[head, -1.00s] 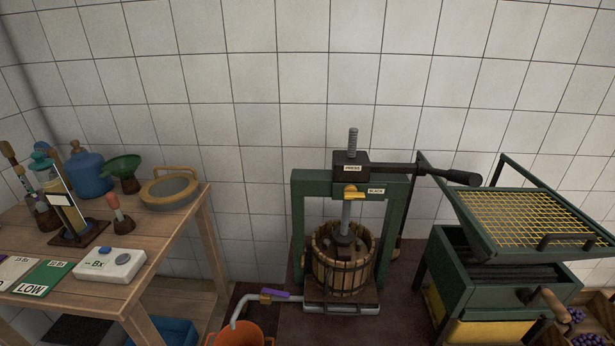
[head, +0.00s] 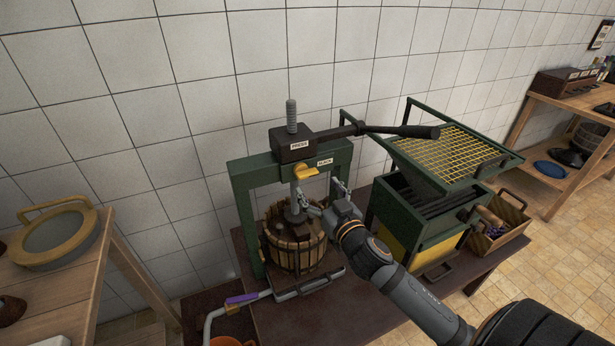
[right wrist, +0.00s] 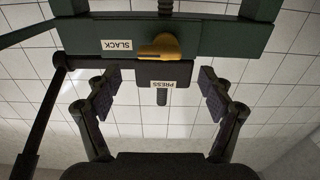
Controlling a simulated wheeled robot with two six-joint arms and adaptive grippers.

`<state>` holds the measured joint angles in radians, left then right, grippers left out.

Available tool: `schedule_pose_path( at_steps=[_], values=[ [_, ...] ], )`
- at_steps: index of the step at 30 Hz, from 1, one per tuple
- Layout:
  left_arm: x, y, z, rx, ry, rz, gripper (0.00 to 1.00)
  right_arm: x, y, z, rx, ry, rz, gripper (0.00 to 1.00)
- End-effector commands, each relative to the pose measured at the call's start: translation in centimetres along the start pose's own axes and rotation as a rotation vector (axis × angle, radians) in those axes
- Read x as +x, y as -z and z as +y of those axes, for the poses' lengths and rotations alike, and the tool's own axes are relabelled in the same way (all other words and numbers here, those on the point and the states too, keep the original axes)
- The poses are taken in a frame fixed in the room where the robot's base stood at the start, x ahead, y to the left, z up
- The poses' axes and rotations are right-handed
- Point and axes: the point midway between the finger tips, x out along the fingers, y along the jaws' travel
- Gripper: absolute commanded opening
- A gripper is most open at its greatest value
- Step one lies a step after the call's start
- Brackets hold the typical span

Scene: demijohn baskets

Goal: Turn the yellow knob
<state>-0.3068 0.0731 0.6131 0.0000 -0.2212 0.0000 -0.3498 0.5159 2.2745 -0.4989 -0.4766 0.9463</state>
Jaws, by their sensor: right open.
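The yellow knob (head: 303,172) is on the green crossbeam (head: 240,165) of the press, below the black block marked PRESS (head: 290,146) and beside the SLACK label (head: 325,162). It also shows in the right wrist view (right wrist: 160,47), its narrow end toward the SLACK label. My right gripper (head: 326,196) is in front of the press, below and to the right of the knob in the head view. Its jaws are open and empty (right wrist: 160,95). In the right wrist view the knob lies beyond the gap between the fingers, not touched. My left gripper is not in view.
A long black press handle (head: 400,131) reaches right from the PRESS block. The wooden slatted basket (head: 292,252) stands under the beam. A green crusher with a yellow grid (head: 450,150) stands to the right. A wooden table (head: 60,275) is at the left.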

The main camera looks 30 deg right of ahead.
Motion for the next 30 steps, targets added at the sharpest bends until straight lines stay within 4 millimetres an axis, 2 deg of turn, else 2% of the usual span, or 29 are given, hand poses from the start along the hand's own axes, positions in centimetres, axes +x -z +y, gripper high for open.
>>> schedule_pose_path(
  at_steps=[3, 9, 20, 30],
  values=[
    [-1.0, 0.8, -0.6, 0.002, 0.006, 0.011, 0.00, 2.6, 0.5, 0.0, 0.008, -0.002, 0.003, 0.81],
    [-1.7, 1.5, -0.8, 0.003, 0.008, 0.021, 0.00, 5.2, 0.3, -0.1, 0.004, 0.001, 0.002, 0.81],
    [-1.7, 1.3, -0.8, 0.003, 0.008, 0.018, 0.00, 5.8, 0.1, -0.1, 0.000, 0.003, 0.001, 0.80],
    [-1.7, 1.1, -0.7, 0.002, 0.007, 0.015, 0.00, 5.7, 0.1, -0.1, 0.000, 0.003, 0.001, 0.34]
  ],
)
